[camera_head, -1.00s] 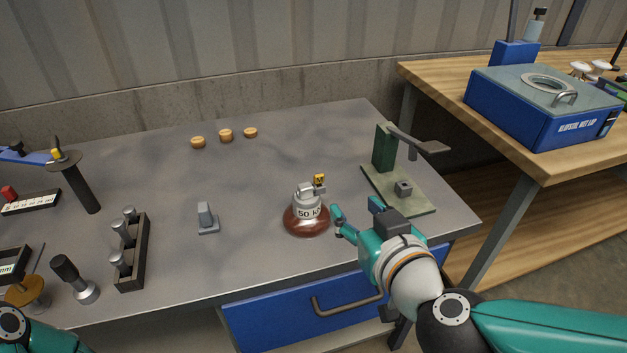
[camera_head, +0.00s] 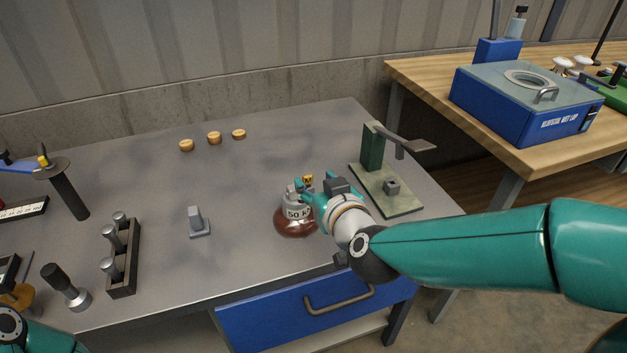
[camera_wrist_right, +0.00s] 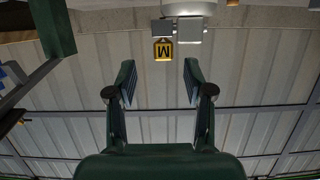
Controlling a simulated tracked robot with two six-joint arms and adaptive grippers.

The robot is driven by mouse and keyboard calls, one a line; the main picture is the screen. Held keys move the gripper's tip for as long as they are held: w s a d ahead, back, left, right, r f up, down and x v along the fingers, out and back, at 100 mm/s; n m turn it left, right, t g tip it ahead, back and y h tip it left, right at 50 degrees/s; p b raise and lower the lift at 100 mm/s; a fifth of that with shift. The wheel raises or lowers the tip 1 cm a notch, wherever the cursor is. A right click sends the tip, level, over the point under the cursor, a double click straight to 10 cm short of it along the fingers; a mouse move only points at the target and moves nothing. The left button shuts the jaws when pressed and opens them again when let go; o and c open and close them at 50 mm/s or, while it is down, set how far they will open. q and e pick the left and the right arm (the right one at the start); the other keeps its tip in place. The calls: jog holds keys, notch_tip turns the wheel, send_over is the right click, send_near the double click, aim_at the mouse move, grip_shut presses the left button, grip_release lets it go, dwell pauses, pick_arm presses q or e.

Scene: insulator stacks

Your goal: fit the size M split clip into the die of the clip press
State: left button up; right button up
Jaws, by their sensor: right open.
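The size M split clip shows as a small grey piece with a yellow tag (camera_head: 308,179) at the cap of a brown insulator (camera_head: 292,224) marked 50 kN. In the right wrist view the tag (camera_wrist_right: 163,50) reads M, just beyond the fingertips. My right gripper (camera_wrist_right: 158,76) is open, with nothing between its fingers. In the head view it is at the insulator's cap, partly hiding it; I cannot tell whether it touches. The green clip press (camera_head: 372,148) stands to the right, its lever raised and its small grey die (camera_head: 391,187) on the base plate. My left gripper is out of view.
A grey stand (camera_head: 197,222) sits left of the insulator. A dark rack (camera_head: 124,276) with metal pins is farther left. Several tan discs, one at the middle (camera_head: 214,138), lie at the back. A blue box (camera_head: 515,110) stands on the wooden table. The grey bench's middle is clear.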

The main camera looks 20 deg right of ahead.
aim_at(308, 177)
jog(key=x, duration=0.4)
jog(key=shift+w+a+f, duration=0.1)
jog(key=shift+w+a, duration=0.1)
jog(key=shift+w, duration=0.2)
jog(key=c, duration=0.9)
